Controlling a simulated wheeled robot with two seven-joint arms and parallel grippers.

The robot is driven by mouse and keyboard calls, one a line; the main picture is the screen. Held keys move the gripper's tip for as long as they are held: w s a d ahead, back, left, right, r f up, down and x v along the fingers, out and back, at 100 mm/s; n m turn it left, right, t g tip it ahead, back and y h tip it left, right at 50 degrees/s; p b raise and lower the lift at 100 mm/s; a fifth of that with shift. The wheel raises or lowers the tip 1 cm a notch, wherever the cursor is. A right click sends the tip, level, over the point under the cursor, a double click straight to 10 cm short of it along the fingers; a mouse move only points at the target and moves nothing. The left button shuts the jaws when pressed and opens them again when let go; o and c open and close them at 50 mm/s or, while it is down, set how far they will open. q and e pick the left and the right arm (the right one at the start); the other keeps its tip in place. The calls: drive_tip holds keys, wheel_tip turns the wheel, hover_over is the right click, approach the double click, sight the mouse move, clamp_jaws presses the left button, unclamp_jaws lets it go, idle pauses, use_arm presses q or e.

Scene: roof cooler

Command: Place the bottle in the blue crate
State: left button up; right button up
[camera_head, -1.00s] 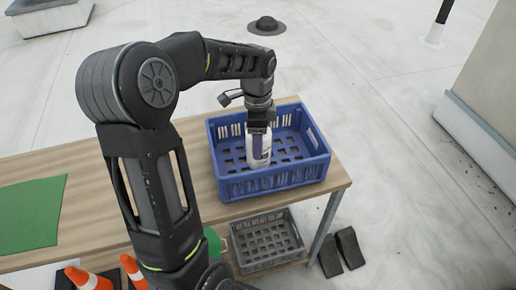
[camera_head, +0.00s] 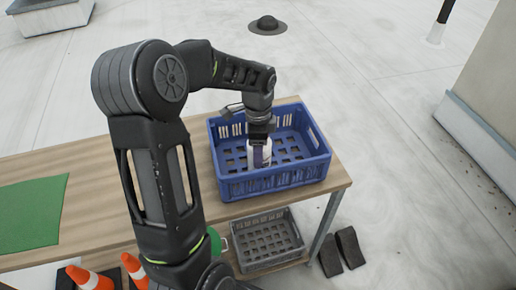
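The white bottle (camera_head: 259,157) with a dark purple label is inside the blue crate (camera_head: 275,180), near its front wall. It looks upright. Its top is hidden by my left gripper (camera_head: 260,137), which reaches down from above and appears shut on it. The bottle's lower end is hidden behind the crate's front wall, so I cannot tell whether it touches the crate floor. The blue crate stands on the right end of the wooden table. My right gripper is not in view.
A green mat (camera_head: 33,212) lies on the table's left part. Orange cones (camera_head: 90,280) stand at lower left, and black wedges (camera_head: 343,250) lie by the table leg. The table between mat and blue crate is mostly clear.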

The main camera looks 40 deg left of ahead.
use_arm(q)
drive_tip(key=o, duration=1.5)
wheel_tip(320, 180, up, 12)
drive_tip(key=shift+r+b, duration=0.15)
drive_tip(key=shift+b, duration=0.15)
